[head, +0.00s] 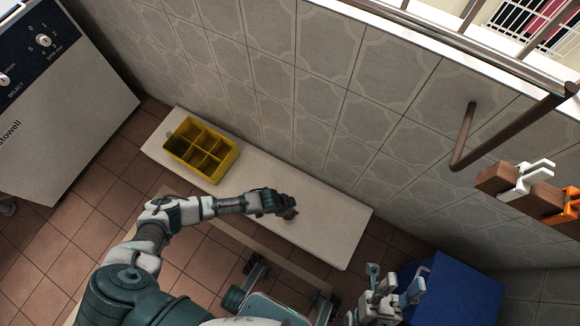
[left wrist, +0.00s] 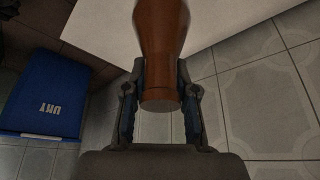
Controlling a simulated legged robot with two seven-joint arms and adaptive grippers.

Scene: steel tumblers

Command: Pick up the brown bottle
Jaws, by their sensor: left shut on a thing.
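The brown bottle (left wrist: 162,40) is large in the left wrist view, with its wider part at the top edge and a narrower end between my fingers. My left gripper (left wrist: 160,92) is shut on it, one finger on each side. In the head view my left gripper (head: 284,206) is over the right half of the white bench and hides most of the bottle. Whether the bottle touches the bench cannot be told. My right gripper (head: 394,283) is open and empty, low in the head view, beside the blue box.
A yellow divided crate (head: 233,158) stands on the left part of the white bench (head: 340,225). A blue box (head: 455,292) is on the floor at the right. The tiled wall runs behind the bench, with a brown rail and hooks at the upper right. A white appliance stands at the left.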

